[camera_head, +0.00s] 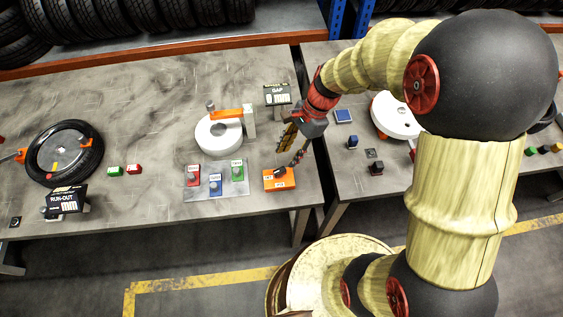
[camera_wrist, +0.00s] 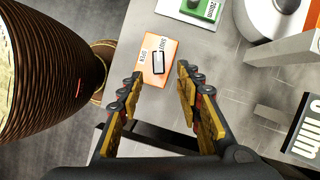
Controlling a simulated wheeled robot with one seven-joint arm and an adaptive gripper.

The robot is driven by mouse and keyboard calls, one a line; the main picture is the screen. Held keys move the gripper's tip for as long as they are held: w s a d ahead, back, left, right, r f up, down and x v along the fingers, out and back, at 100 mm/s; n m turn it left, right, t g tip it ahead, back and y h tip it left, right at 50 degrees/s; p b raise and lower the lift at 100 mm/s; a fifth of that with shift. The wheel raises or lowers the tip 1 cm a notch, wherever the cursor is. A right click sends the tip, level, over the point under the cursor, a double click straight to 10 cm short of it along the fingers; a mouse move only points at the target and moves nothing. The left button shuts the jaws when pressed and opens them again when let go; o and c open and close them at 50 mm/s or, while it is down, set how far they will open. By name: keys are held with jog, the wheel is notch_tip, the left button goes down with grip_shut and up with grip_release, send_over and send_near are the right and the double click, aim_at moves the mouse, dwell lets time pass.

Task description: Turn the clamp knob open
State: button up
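The clamp knob (camera_wrist: 158,62) is a small dark bar with a pale outline on an orange plate (camera_wrist: 147,77). White labels that appear to read OPEN and SHUT sit beside it. In the head view the orange plate (camera_head: 286,183) lies near the front edge of the left table. My gripper (camera_head: 288,157) is open and empty above and behind the plate. In the wrist view my gripper (camera_wrist: 160,73) has its fingertips apart, with the knob showing between and beyond them. I see no contact with the knob.
A white round fixture with an orange arm (camera_head: 219,133) and a GAP display (camera_head: 277,96) stand behind. A gap between the tables lies to the right.

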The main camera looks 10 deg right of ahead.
aim_at(280, 170)
jog(key=b+x, duration=0.1)
jog(key=x, duration=0.6)
jog(key=shift+s+f+b, duration=0.2)
jog(key=shift+f+b, duration=0.05)
jog(key=shift+b, duration=0.05)
jog(key=shift+c, duration=0.2)
jog(key=c, duration=0.7)
grip_shut()
